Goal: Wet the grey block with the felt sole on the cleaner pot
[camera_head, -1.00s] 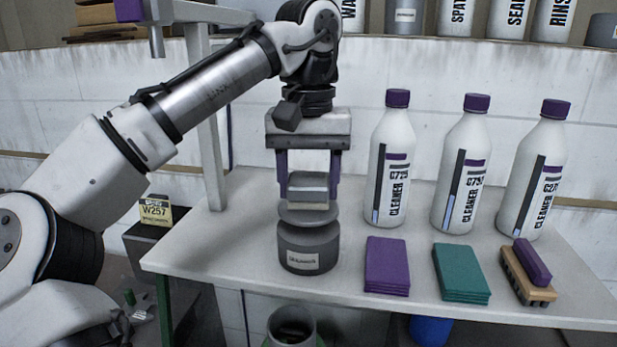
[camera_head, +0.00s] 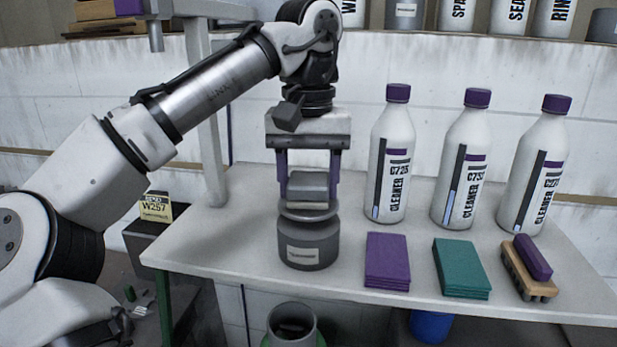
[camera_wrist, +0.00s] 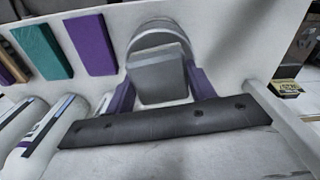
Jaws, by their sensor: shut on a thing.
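The grey block (camera_head: 307,187) is held between the purple fingers of my gripper (camera_head: 308,184), which is shut on it. The cleaner pot (camera_head: 309,244) is a dark grey round pot with a pale label and a dish-like top, standing near the table's front edge. The block is right over the pot's top; its underside looks to be at or on the dish, but I cannot tell for sure whether they touch.
Three white cleaner bottles (camera_head: 462,165) stand at the back right of the table (camera_head: 240,235). A purple pad stack (camera_head: 387,260), a green pad stack (camera_head: 460,268) and a wooden brush (camera_head: 528,268) lie in front of them. A grey post (camera_head: 207,130) rises left of the pot.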

